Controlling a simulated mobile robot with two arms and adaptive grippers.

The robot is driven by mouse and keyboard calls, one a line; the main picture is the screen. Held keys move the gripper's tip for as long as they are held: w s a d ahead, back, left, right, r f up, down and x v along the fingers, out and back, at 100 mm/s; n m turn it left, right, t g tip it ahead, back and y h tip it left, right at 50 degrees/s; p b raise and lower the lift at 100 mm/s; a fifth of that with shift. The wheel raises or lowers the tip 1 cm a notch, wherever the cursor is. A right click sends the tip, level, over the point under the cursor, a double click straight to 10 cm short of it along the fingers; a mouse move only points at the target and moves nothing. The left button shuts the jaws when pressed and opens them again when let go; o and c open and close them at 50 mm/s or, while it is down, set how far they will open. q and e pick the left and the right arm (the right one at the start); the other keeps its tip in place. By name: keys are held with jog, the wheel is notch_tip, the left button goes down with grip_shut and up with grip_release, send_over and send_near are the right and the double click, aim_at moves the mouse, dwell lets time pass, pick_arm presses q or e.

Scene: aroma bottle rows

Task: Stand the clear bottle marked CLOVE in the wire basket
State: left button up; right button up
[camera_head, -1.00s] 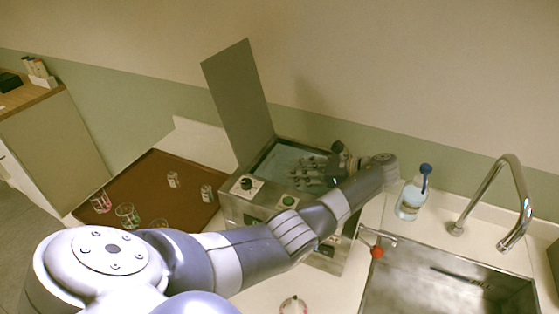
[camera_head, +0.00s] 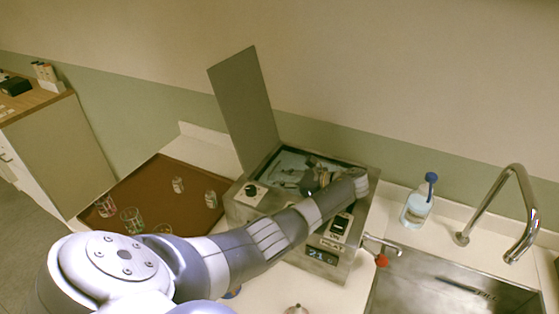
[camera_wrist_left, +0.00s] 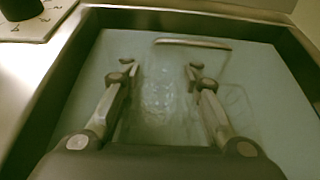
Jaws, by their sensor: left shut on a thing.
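My left gripper (camera_head: 290,181) reaches into the open tank of the metal bath (camera_head: 331,256). In the left wrist view its two fingers (camera_wrist_left: 160,68) are apart, with a faint, see-through thing (camera_wrist_left: 160,95) between them. This looks like a clear bottle; no CLOVE mark can be read. A pale bar (camera_wrist_left: 193,43) lies just beyond the fingertips; I cannot tell whether it is part of the wire basket. The basket itself is not clearly seen. My right gripper is not in view.
The bath's lid (camera_head: 243,105) stands open at the back. A brown tray (camera_head: 155,195) at left holds several small clear vessels. A soap bottle (camera_head: 416,211), tap (camera_head: 515,205) and sink (camera_head: 440,290) are at right. My left arm crosses the bath's front.

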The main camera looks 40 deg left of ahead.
pick_arm(q)
jog(key=o, duration=1)
jog(key=shift+f, duration=0.1)
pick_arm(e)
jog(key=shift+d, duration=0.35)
pick_arm(q)
jog(key=shift+w+d+r, duration=0.1)
jog(key=shift+d+r, duration=0.15)
jog(key=shift+r, duration=0.05)
jog(key=p+v, duration=0.1)
jog(key=v, duration=0.6)
jog(key=shift+f+p, duration=0.1)
jog(key=shift+p, duration=0.25)
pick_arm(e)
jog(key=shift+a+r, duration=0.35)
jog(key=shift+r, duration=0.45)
